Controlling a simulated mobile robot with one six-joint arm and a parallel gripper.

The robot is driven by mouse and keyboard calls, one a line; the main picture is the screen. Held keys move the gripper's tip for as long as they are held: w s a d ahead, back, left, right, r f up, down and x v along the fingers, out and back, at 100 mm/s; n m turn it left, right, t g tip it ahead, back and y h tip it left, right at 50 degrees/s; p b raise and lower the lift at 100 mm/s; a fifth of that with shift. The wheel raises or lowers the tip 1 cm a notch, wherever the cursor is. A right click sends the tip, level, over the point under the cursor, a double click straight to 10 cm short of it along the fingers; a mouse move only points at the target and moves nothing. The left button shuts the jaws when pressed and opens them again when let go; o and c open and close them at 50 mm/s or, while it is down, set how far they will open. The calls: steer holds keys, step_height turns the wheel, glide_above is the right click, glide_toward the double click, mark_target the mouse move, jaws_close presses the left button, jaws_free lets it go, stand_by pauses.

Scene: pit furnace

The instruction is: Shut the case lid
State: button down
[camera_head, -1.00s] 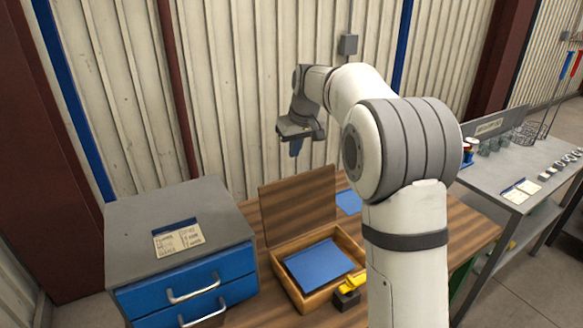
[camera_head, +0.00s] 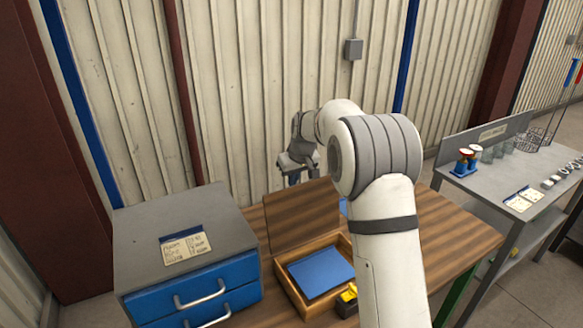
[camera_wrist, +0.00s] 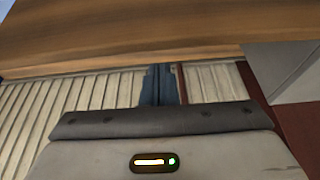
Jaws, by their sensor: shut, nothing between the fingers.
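The wooden case (camera_head: 291,291) sits on the table with its lid (camera_head: 302,217) standing up at its back edge, so it is open. A blue flat panel (camera_head: 320,271) lies inside the case. My gripper (camera_head: 293,180) is just above and behind the top edge of the lid; its fingertips come close to that edge, and I cannot tell if they touch. The fingers are shut and empty. In the wrist view the closed blue-grey fingers (camera_wrist: 160,86) point toward a wooden surface (camera_wrist: 130,38), which I cannot surely tell as lid or table.
A grey cabinet with blue drawers (camera_head: 185,240) stands left of the case. A yellow and black object (camera_head: 347,299) is at the case's front right, partly behind my arm. The corrugated wall (camera_head: 240,110) is behind the table. A grey bench (camera_head: 490,190) stands at right.

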steer(key=shift+s+d, duration=0.35)
steer(key=shift+s, duration=0.5)
steer(key=shift+s+b, duration=0.2)
steer(key=shift+b, duration=0.3)
steer(key=shift+s+d+r+b, duration=0.15)
steer(key=shift+s+b, duration=0.1)
steer(key=shift+b, duration=0.15)
steer(key=shift+t+b, duration=0.3)
